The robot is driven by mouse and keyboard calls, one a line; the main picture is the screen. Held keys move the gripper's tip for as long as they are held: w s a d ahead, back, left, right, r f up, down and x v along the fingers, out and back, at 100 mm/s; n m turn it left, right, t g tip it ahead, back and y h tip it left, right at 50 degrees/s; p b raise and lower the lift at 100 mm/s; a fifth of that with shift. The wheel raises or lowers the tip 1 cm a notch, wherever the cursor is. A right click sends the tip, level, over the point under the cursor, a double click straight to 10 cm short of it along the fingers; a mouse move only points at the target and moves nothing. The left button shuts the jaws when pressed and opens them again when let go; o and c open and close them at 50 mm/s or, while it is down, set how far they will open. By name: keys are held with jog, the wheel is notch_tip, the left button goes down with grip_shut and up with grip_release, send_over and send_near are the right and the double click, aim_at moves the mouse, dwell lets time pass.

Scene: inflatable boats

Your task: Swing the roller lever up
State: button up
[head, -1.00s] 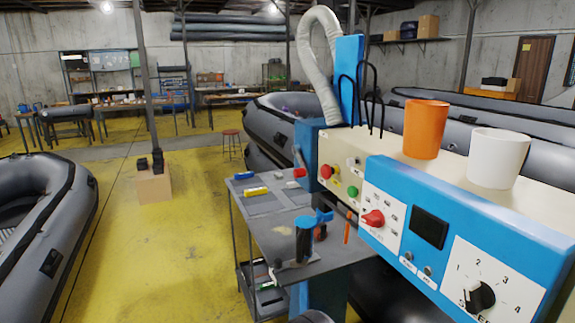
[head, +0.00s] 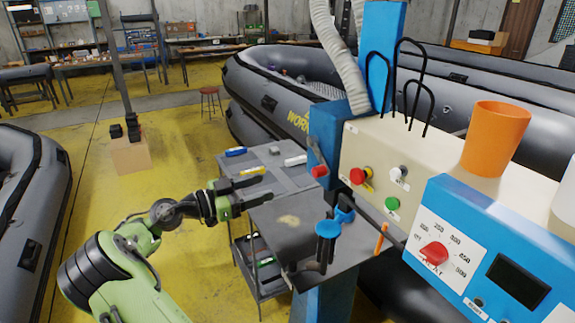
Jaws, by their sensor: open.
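A short lever with a red grip (head: 319,171) sits on the side of the blue housing (head: 325,130) at the left end of the cream and blue machine. It hangs down, with the red grip at its lower end, and appears to be the roller lever. My gripper (head: 266,188) is at the end of my green arm, left of the lever and slightly lower in the picture. Its two dark fingers are apart, point right, and hold nothing. A gap shows between the fingertips and the red grip.
A grey worktable (head: 285,225) with small tools lies below. A blue-and-black roller part (head: 328,240) and an orange stick (head: 381,238) are at the machine's front. An orange cup (head: 495,138) stands on top. Grey inflatable boats lie left and behind; yellow floor is open at left.

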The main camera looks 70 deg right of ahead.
aim_at(314, 174)
jog(key=p+x, duration=0.1)
jog(key=x, duration=1.4)
jog(key=shift+s+a+f+p, duration=0.2)
jog(key=shift+s+p, duration=0.1)
jog(key=shift+p, duration=0.1)
jog(key=shift+s+d, duration=0.1)
jog(key=shift+d, duration=0.15)
jog(key=shift+c, duration=0.3)
grip_shut()
